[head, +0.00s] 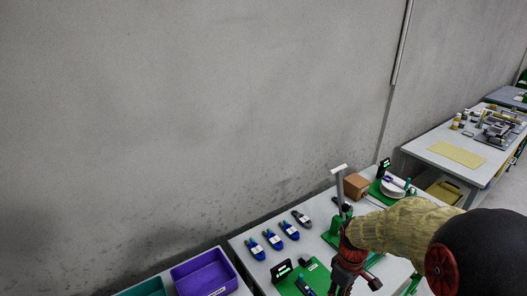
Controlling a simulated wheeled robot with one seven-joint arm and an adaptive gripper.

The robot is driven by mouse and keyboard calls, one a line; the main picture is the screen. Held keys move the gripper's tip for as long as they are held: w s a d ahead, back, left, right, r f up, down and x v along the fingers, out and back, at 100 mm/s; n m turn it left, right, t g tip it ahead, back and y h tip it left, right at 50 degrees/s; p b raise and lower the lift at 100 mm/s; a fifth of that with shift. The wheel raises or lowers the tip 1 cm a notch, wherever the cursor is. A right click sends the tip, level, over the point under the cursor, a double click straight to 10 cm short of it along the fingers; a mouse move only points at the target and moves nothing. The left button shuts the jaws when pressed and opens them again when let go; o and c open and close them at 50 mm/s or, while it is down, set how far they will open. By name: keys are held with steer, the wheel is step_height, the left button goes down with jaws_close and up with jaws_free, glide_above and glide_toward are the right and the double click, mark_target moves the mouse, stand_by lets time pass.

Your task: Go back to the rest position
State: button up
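My arm reaches in from the lower right, with a black joint, a tan sleeve and a red and black wrist. My gripper (347,284) hangs at the bottom edge, over the near part of the white worktable (252,235). It is small and dark against the green fixtures, so I cannot see whether its fingers are open or shut or hold anything. No blue cable can be made out. Several blue-and-dark tools, among them one blue tool (273,239), lie in a slanting row left of my wrist. A grey tool (302,218) lies at the row's far end.
A green board (315,276) with a small black display lies left of the gripper. A green stand with a grey post (340,185), a brown box (356,187) and a white roll (392,189) stand behind my wrist. A purple bin (205,274) is lower left. A concrete wall backs the table.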

steer(key=s+a+r+m+t+b, duration=0.1)
steer(key=s+a+r+m+t, duration=0.1)
steer(key=s+r, duration=0.5)
steer(key=s+a+r+m+t+b, duration=0.2)
steer(key=s+r+m+t, duration=0.2)
steer(key=s+r, duration=0.4)
step_height(320, 180, up, 6)
steer(key=shift+s+r+m+t, duration=0.15)
steer(key=shift+m+t, duration=0.15)
steer(key=shift+m, duration=0.6)
